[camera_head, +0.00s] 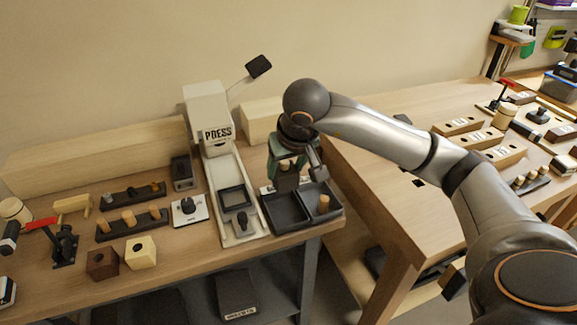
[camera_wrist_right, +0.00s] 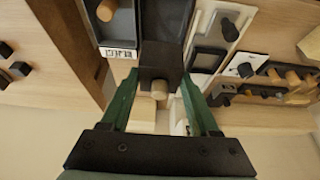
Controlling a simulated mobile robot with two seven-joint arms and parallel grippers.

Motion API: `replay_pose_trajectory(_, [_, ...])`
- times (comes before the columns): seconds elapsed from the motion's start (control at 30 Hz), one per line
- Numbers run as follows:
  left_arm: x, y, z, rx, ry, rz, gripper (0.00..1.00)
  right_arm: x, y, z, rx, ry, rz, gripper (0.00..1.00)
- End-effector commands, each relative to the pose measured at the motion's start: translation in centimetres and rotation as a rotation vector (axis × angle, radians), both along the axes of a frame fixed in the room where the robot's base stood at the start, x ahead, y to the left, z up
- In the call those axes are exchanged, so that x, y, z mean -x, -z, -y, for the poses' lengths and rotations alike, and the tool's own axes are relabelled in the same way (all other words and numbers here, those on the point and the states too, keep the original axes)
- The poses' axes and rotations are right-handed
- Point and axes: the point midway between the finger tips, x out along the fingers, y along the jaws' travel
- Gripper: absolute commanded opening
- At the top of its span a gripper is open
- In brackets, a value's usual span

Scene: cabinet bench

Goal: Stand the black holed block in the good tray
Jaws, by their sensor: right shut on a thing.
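My right gripper (camera_head: 287,165) is shut on the black block (camera_head: 287,179). In the right wrist view the gripper (camera_wrist_right: 160,86) has its green fingers on either side of the dark block (camera_wrist_right: 160,62). The tray's right compartment holds a wooden peg (camera_head: 323,203); the left one looks empty. A label (camera_wrist_right: 118,53) at the tray's back edge is too small to read. My left gripper is not in view.
The white press (camera_head: 208,115) with its slide stands just left of the tray. Left of it are a white plate with a black knob (camera_head: 187,208), peg racks (camera_head: 130,222) and two holed cubes (camera_head: 141,252). A gap separates this bench from the right table (camera_head: 375,190).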

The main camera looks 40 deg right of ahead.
Motion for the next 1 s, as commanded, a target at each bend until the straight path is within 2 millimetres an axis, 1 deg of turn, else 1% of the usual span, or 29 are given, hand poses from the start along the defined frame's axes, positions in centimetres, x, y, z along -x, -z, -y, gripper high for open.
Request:
replay_pose_trajectory(0.27, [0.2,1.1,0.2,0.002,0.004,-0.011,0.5,0.0,1.5,0.0,-0.001,-0.001,-0.002,0.07])
replay_pose_trajectory(0.5, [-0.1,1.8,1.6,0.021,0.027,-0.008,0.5,0.0,3.8,0.0,0.0,0.0,-0.002,0.07])
replay_pose_trajectory(0.7, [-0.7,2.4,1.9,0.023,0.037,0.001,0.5,0.0,5.6,0.0,0.001,0.0,0.0,0.07])
replay_pose_trajectory(0.83, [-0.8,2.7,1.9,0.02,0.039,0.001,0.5,0.0,6.1,0.0,0.0,0.0,0.0,0.07])
replay_pose_trajectory(1.0, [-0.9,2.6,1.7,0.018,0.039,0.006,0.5,0.0,6.2,0.0,-0.001,0.0,0.0,0.07])
